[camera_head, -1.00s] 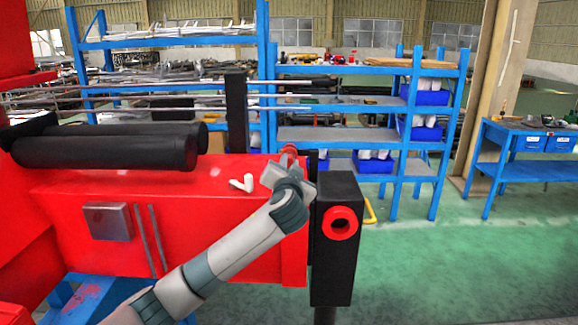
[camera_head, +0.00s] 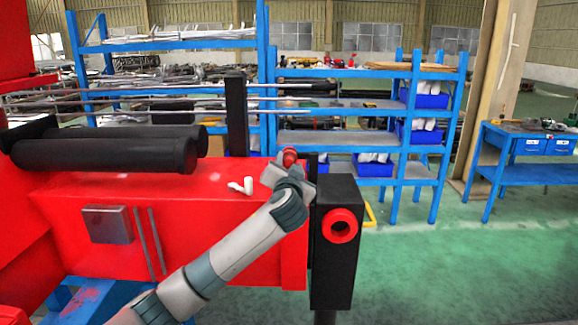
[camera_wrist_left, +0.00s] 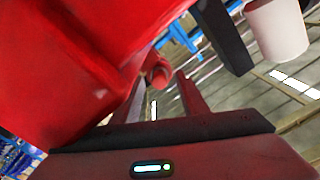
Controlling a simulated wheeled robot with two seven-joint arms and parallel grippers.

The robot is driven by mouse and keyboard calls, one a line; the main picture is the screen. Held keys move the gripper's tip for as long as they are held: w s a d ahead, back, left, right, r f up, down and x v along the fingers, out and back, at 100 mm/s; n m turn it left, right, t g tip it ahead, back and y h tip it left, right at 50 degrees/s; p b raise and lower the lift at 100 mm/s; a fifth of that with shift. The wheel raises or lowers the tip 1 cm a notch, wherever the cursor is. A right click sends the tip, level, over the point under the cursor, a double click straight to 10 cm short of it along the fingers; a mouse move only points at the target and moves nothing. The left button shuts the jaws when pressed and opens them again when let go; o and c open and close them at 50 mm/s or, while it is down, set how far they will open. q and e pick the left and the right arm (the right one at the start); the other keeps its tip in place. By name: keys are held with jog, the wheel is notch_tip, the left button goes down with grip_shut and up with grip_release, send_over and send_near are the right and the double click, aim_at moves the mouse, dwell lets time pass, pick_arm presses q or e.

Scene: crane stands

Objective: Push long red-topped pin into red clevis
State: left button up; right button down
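The red top of the pin (camera_head: 290,157) shows at the end of my left gripper (camera_head: 284,172), above the right end of the red crane body. In the left wrist view, a rounded red end (camera_wrist_left: 158,73), likely the pin's top, sits between the tips of my left gripper (camera_wrist_left: 162,88). The fingers stand apart, and a gap shows at the right finger; contact at the left one is unclear. The pin's shaft is hidden. A red ring (camera_head: 341,226) is on a black upright block (camera_head: 336,270); I cannot tell whether it belongs to the clevis. My right gripper is not in view.
Small white pieces (camera_head: 241,186) lie on top of the red body (camera_head: 200,225). Black cylinders (camera_head: 105,152) lie at the left. A blue shelf (camera_head: 340,137) stands behind, and a blue table (camera_head: 530,171) at the right. The green floor is clear at the right.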

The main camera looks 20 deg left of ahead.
pick_arm(q)
jog(key=shift+s+f, duration=0.1)
dwell(0.3)
jog(key=shift+p+v, duration=0.7)
jog(key=shift+v, duration=1.7)
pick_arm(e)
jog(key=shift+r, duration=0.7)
pick_arm(q)
jog(key=shift+b+v, duration=0.4)
jog(key=shift+v, duration=0.45)
jog(key=b+v, duration=0.3)
jog(key=v, duration=1.2)
jog(key=shift+s+b, duration=0.3)
jog(key=shift+b, duration=0.05)
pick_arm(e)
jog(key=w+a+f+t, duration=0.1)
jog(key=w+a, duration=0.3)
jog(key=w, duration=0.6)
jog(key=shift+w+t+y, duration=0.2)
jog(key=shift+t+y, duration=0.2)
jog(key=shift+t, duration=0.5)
pick_arm(q)
jog(key=shift+d, duration=0.15)
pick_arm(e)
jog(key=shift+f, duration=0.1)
